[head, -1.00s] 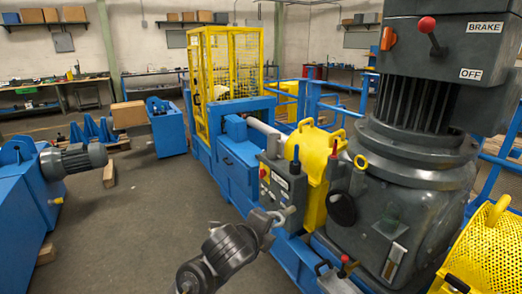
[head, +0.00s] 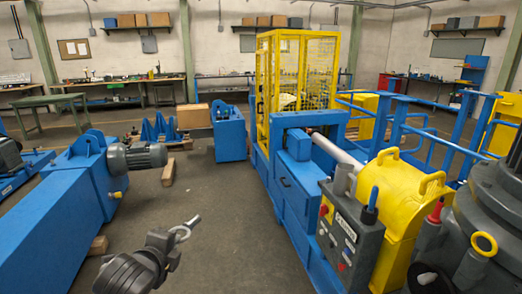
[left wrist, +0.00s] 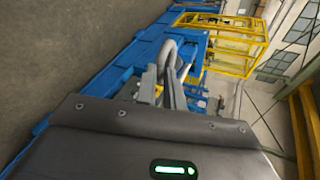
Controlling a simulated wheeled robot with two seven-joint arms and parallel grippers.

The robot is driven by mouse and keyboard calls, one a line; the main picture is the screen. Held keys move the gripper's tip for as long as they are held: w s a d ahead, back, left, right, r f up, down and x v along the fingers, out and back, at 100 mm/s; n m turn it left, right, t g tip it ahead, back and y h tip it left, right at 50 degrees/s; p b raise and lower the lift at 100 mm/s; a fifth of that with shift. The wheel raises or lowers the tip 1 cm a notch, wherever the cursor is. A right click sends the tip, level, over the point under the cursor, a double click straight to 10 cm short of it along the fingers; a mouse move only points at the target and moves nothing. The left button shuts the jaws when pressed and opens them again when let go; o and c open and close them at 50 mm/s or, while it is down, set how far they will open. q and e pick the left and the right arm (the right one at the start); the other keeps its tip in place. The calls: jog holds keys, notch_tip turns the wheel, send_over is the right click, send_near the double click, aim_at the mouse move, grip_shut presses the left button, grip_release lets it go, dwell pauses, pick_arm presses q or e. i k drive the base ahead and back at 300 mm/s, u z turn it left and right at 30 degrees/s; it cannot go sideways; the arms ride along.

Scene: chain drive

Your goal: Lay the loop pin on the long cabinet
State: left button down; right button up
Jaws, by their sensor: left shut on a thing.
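The loop pin (head: 185,230) is a small grey metal pin with a ring-shaped end. My left gripper (head: 170,246) is shut on it and holds it in the air above the floor, low in the head view. In the left wrist view, the gripper's fingers (left wrist: 170,92) point away from the camera, and a curved grey part of the pin (left wrist: 170,52) shows near their tips. A long blue cabinet-like base (head: 291,199) runs right of the gripper, apart from it. I cannot tell for sure that it is the long cabinet. My right gripper is not in view.
A control box (head: 348,233) and a yellow guard (head: 392,190) stand at the right. A yellow mesh cage (head: 300,75) rises behind. A blue machine with a grey motor (head: 137,157) lies left. The floor (head: 220,215) between is clear.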

aim_at(314, 175)
jog(key=u, duration=0.5)
jog(key=i, duration=1.8)
jog(key=z, duration=0.65)
jog(key=i, duration=1.5)
jog(key=z, duration=1)
